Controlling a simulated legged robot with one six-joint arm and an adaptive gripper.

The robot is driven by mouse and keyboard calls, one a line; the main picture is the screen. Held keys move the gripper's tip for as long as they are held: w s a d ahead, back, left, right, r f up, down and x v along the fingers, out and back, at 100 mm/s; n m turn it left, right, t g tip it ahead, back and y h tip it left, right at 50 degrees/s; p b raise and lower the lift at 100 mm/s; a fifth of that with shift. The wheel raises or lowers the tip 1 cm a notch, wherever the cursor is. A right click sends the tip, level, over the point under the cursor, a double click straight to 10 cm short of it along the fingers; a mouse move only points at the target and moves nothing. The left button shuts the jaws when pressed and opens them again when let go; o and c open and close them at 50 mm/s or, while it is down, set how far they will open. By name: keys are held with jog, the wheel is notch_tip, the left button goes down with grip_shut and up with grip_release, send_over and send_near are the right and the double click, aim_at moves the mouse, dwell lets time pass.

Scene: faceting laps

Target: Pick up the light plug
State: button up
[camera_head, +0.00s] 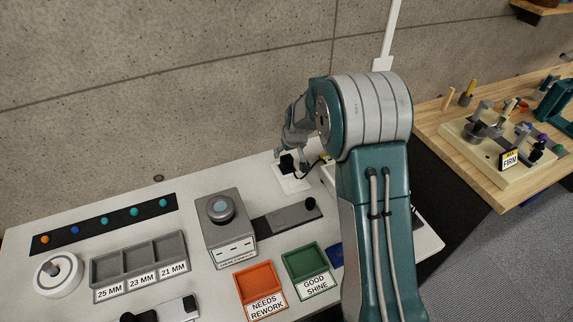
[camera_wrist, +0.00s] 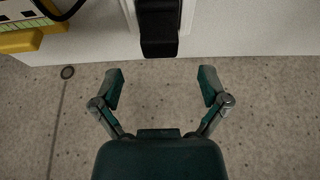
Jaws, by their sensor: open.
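A black plug (camera_head: 287,164), which I take for the light plug, stands on a white plate (camera_head: 293,183) near the back edge of the white table. In the wrist view the black plug (camera_wrist: 158,35) is at the top centre, with part of the white plate (camera_wrist: 187,12) beside it. My gripper (camera_wrist: 160,78) is open and empty. Its two fingers are left and right of the plug's line, with the plug a little beyond the tips in the picture. In the head view my gripper (camera_head: 291,153) is close to the plug, partly hidden by my arm.
A dark cable (camera_wrist: 68,12) and a yellow part (camera_wrist: 20,42) are at the upper left of the wrist view. A grey machine (camera_head: 225,230), an orange tray (camera_head: 261,284) and a green tray (camera_head: 306,266) stand on the table. The concrete wall (camera_head: 150,80) is close behind.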

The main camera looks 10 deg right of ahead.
aim_at(287, 158)
jog(key=shift+x, duration=3.2)
jog(key=shift+s, duration=0.15)
grip_shut()
